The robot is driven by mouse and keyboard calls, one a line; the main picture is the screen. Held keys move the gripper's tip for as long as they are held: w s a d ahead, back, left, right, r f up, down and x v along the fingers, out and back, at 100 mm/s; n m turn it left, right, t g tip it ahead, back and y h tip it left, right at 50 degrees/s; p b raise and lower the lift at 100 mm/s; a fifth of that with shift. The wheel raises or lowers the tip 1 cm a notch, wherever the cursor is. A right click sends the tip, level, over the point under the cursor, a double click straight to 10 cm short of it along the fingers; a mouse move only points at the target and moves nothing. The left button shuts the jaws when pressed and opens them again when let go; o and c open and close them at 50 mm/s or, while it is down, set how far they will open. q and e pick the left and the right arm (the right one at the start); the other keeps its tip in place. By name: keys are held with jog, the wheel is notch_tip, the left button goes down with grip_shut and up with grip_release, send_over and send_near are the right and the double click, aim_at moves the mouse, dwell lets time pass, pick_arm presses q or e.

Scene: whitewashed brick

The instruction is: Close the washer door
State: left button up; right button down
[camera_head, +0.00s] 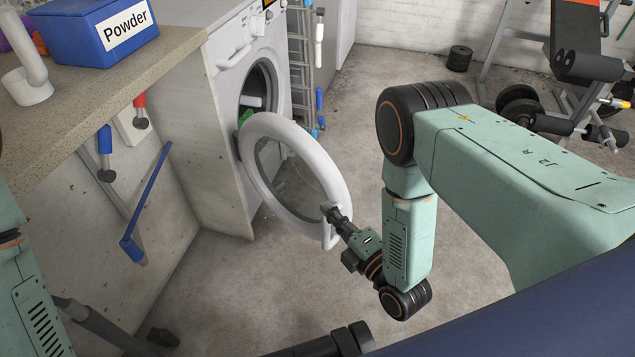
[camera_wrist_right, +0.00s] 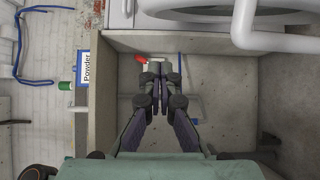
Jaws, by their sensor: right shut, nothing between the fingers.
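The white washer (camera_head: 215,110) stands past the end of the counter, its round drum opening (camera_head: 262,82) showing. Its round door (camera_head: 262,182), a white ring with a clear centre, stands wide open, swung out into the room. The door also shows at the upper right of the right wrist view (camera_wrist_right: 243,28). My right gripper (camera_head: 330,210) is shut and empty at the door's outer edge, beside the handle (camera_head: 331,236). I cannot tell if it touches the door. In the wrist view its fingers (camera_wrist_right: 160,82) are together. My left gripper is not in view.
A counter (camera_head: 110,85) on the left carries a blue Powder box (camera_head: 95,28) and a white cup-like item (camera_head: 25,85). A ladder (camera_head: 302,55) stands beyond the washer. Weight-bench gear (camera_head: 540,110) is at the upper right. Concrete floor (camera_head: 240,285) around the door is open.

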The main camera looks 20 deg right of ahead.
aim_at(319, 174)
jog(key=w+b, duration=0.4)
jog(key=w, duration=0.7)
jog(key=shift+w+d, duration=0.1)
jog(key=shift+w, duration=0.1)
jog(key=shift+w+d+b, duration=0.1)
jog(key=shift+d+b, duration=0.1)
jog(key=shift+b, duration=0.1)
jog(key=shift+d, duration=0.2)
